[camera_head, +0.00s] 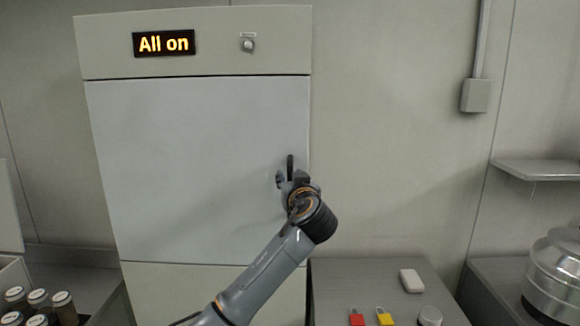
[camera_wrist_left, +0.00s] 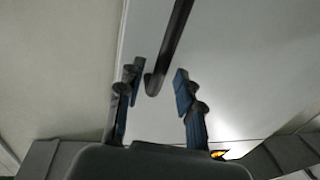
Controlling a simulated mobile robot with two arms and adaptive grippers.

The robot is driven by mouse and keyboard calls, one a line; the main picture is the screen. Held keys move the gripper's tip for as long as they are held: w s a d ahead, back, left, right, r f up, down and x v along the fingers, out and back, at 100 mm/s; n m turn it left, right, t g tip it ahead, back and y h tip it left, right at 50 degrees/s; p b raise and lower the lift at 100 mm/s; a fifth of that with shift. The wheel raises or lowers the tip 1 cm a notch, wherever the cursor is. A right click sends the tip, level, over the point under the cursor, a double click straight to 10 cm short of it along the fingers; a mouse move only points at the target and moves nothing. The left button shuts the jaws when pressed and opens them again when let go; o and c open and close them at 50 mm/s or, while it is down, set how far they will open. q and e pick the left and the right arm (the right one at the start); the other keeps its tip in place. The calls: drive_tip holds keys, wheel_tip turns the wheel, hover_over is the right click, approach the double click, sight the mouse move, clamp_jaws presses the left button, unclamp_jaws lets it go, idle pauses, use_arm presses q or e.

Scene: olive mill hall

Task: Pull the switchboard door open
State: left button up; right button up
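The switchboard (camera_head: 195,42) is a pale cabinet against the wall, with a lit "All on" sign on its top panel. Its grey door (camera_head: 180,150) looks shut, flush with the frame. A dark upright handle (camera_head: 290,163) sits near the door's right edge. My left gripper (camera_head: 287,180) is at the handle, partly hidden by its own wrist. In the left wrist view my left gripper (camera_wrist_left: 159,73) is open. The handle's end (camera_wrist_left: 155,82) shows between its two fingertips, with a visible gap on each side. My right gripper is not in view.
A grey bench (camera_head: 345,275) stands right of the cabinet, with a red padlock (camera_head: 357,318), a yellow padlock (camera_head: 384,317) and a white block (camera_head: 411,281) on it. Dark jars (camera_head: 38,300) stand at lower left. A wall shelf (camera_head: 540,168) is at right.

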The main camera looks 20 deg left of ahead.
use_arm(q)
drive_tip(key=shift+x, duration=1.1)
clamp_jaws()
